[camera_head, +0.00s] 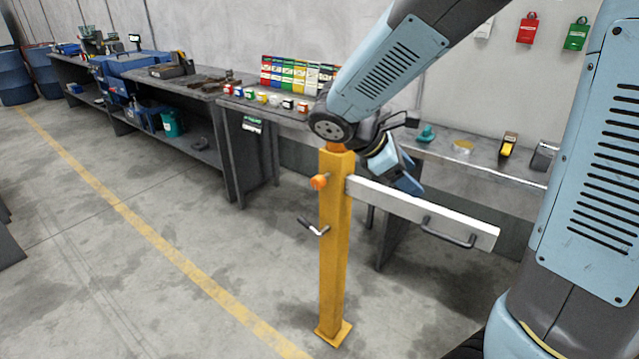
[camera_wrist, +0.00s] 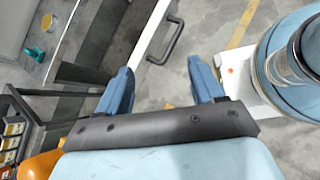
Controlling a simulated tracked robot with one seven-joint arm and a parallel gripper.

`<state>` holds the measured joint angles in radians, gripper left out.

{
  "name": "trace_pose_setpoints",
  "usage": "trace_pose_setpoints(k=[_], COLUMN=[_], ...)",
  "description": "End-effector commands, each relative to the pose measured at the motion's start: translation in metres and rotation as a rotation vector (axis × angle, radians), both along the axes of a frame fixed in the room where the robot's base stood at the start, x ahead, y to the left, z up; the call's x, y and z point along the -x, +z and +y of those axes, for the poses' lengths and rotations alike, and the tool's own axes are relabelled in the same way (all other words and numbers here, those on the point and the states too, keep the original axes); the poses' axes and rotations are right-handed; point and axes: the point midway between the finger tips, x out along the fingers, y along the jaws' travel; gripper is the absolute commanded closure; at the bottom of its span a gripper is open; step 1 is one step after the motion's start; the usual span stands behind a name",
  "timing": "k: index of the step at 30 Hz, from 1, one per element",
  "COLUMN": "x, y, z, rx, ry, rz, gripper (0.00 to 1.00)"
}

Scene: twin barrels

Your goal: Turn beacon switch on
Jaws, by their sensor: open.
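A yellow post (camera_head: 334,250) stands on the floor, with an orange beacon-like top (camera_head: 337,147) partly hidden by my arm. An orange knob (camera_head: 319,182) and a crank handle (camera_head: 313,227) stick out on its left. A white bar with a dark handle (camera_head: 448,232) extends right from the post. My gripper (camera_head: 408,181) is beside the post's top, above the bar. In the wrist view my gripper (camera_wrist: 161,85) has its blue fingers apart with nothing between them. The orange top (camera_wrist: 40,166) shows at the lower left there. I cannot make out a beacon switch.
A workbench (camera_head: 490,160) with a teal item (camera_head: 427,134) and small tools stands behind the bar. More benches run along the wall to the left. Blue barrels (camera_head: 14,78) stand far left. The floor left of the post is clear.

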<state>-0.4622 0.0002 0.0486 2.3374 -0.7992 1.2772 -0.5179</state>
Motion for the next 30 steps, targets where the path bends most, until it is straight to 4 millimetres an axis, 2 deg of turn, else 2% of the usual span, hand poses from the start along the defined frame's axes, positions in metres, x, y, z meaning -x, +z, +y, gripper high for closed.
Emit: trace_pose_setpoints(k=[8,15,24,30], x=[-0.047,-0.078,-0.093,-0.090], y=[-0.033,-0.068,-0.122,-0.146], z=[0.055,0.120,0.213,0.249], rx=[0.328,0.627,0.989,1.127], ry=[0.354,0.645,0.956,1.062], rz=[0.210,0.359,0.482,0.514], gripper=[0.33,0.33,0.33,0.33])
